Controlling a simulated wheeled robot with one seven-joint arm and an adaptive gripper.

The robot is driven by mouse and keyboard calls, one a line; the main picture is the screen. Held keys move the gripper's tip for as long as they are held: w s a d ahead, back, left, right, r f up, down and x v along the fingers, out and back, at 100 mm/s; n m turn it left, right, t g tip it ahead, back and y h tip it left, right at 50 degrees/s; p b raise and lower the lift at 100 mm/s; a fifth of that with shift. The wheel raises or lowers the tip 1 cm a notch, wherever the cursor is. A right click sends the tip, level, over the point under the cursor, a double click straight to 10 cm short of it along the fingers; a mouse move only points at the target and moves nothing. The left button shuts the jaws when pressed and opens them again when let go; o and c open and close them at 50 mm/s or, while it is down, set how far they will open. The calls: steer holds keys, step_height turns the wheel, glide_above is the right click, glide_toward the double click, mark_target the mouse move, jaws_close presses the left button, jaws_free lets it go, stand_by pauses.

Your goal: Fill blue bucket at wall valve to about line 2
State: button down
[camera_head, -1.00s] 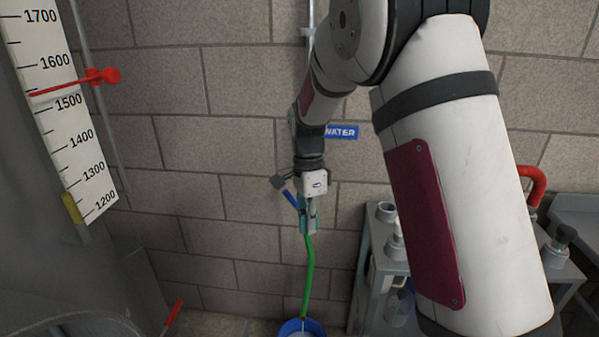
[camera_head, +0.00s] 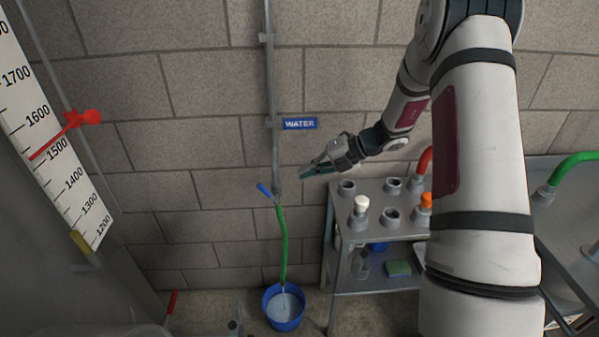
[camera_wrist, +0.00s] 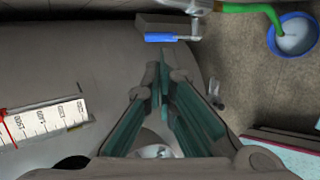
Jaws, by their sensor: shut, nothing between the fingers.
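The blue bucket (camera_head: 267,312) stands on the floor under the green hose (camera_head: 283,245), with pale water inside. A thin whitish streak runs from the hose end to the water, like a stream. No fill lines are readable on the bucket. In the wrist view the lever (camera_wrist: 160,38) lies beyond my fingertips (camera_wrist: 162,72), and the bucket (camera_wrist: 273,46) is at upper right.
A grey cart (camera_head: 345,221) with several bottle necks or caps stands right of the bucket, beneath my arm. A tank with a millimetre scale (camera_head: 68,165) and a red pointer (camera_head: 84,118) is at left. Bare wall lies between the tank and pipe.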

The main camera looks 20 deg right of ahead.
steer(key=x, duration=1.2)
